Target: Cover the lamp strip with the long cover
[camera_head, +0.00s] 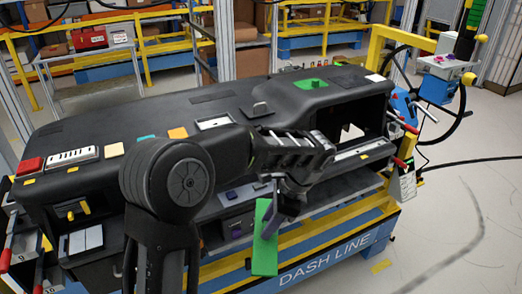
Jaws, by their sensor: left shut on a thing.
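My left gripper (277,203) is shut on a long flat green piece, which looks like the long cover (265,240). A white piece with a row of dark slots (71,156) sits on the dashboard's left top. A pale narrow strip (351,153) lies at the edge of the right opening. I cannot tell which is the lamp strip. My right gripper is out of view.
A green piece (310,84) lies on the dashboard's right top. A red block (29,166) and an orange block (178,133) sit on its left part. A steering wheel (427,95) stands at the right. The floor at the lower right is clear.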

